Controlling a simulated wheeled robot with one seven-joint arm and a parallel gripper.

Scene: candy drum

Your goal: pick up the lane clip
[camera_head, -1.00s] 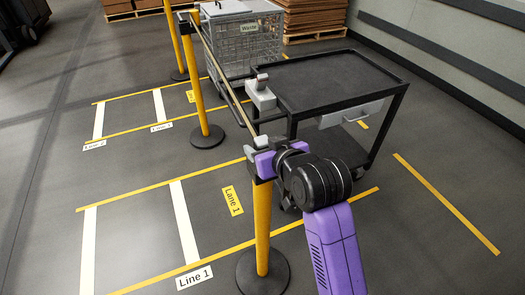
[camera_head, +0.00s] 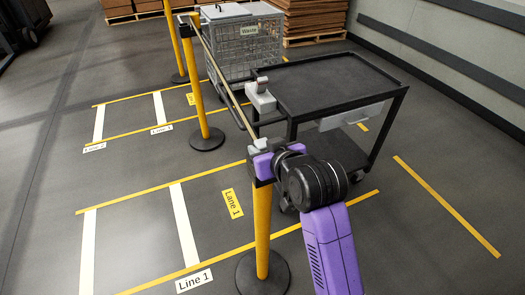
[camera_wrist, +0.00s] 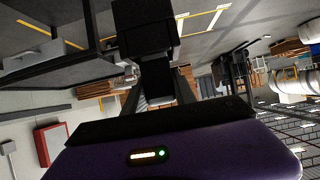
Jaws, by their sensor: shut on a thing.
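My gripper (camera_head: 260,152) is at the head of the nearest yellow post (camera_head: 263,230), at the near end of the stretched belt (camera_head: 228,92). In the wrist view, my gripper (camera_wrist: 160,92) has its grey fingers closed on a dark piece, the lane clip (camera_wrist: 157,78). A larger black block (camera_wrist: 146,28) lies just beyond it. In the head view my purple gripper body hides most of the clip. I cannot tell whether the clip is still seated in the post head.
A black cart (camera_head: 335,82) stands just right of the belt, with a grey device (camera_head: 260,95) at its left edge. A second yellow post (camera_head: 199,100) and a wire waste bin (camera_head: 246,42) stand behind. The floor to the left, with lane markings, is clear.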

